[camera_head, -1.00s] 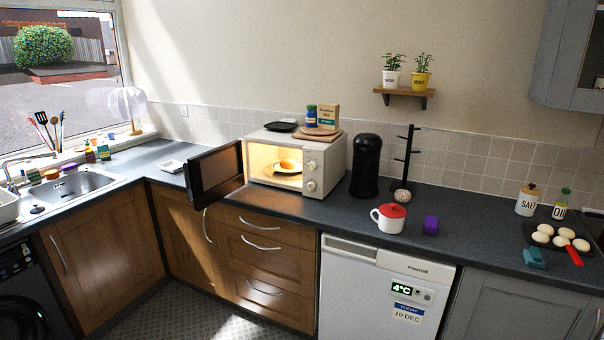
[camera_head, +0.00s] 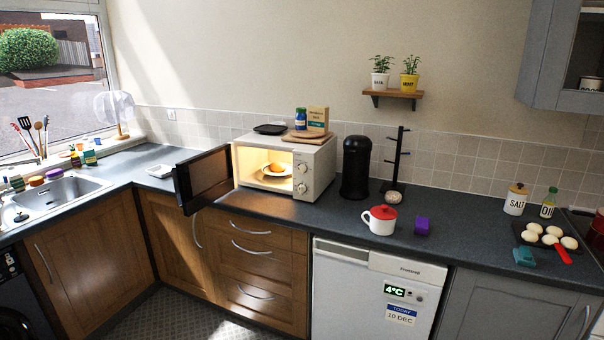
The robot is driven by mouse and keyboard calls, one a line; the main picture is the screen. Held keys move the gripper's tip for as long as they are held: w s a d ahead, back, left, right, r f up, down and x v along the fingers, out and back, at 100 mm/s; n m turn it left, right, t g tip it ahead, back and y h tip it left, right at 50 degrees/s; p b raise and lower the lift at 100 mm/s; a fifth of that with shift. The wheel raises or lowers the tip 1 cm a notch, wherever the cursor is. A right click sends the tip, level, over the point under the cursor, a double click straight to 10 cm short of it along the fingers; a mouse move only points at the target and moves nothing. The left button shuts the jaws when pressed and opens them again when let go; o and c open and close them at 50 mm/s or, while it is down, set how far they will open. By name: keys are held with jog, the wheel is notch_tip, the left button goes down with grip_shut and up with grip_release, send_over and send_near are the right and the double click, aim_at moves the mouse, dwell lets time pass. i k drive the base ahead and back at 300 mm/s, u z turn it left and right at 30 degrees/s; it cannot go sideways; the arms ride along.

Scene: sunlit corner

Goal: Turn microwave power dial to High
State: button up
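The white microwave (camera_head: 318,170) stands on the dark counter with its door (camera_head: 205,180) swung open to the left. Its inside is lit, and a plate with a yellow-orange food item (camera_head: 276,168) sits in it. Two round dials are on the right-hand panel, an upper dial (camera_head: 302,168) and a lower dial (camera_head: 301,188). Their markings are too small to read, so I cannot tell which is the power dial or where either points. My gripper is not in view.
A black cylinder (camera_head: 356,168) stands close to the microwave's right. A board with a box (camera_head: 317,119) and a jar is on top. Floor (camera_head: 190,315) shows at lower left.

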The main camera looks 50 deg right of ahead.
aim_at(301, 169)
jog(key=i, duration=0.9)
jog(key=u, duration=0.05)
